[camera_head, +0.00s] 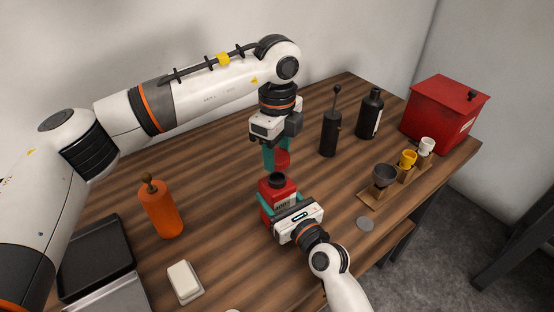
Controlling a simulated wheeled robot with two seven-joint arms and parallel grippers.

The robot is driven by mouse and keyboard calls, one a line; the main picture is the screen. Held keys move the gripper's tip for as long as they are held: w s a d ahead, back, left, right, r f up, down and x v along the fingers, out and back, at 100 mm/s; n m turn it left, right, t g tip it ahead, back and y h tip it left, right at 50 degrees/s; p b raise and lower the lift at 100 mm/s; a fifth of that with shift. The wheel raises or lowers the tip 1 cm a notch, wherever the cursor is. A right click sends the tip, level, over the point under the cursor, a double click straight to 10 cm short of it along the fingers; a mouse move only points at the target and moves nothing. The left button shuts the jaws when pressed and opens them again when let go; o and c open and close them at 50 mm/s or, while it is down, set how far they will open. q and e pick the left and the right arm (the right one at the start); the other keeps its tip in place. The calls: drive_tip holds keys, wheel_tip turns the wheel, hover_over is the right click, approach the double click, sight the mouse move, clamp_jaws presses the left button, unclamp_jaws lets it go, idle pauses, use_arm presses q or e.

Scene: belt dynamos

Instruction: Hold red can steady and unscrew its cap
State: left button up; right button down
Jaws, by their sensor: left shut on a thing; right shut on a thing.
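The red can (282,200) stands on the wooden table near the middle, with a light label and a dark round neck (277,180) on top. My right gripper (281,207) comes from the front and is shut around the can's body, teal fingers at its sides. The red cap (282,159) is off the can, a little above and behind the neck in the picture. My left gripper (277,156) points down from above and is shut on the cap; its fingers partly hide it.
An orange bottle (162,210), a white block on a dish (184,281) and a grey device (100,260) stand left. Dark bottles (330,133) (370,115), a cup rack (374,198) and a red box (441,113) stand right. A grey disc (365,223) lies near the front edge.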

drive_tip(key=shift+c, duration=1.6)
unclamp_jaws()
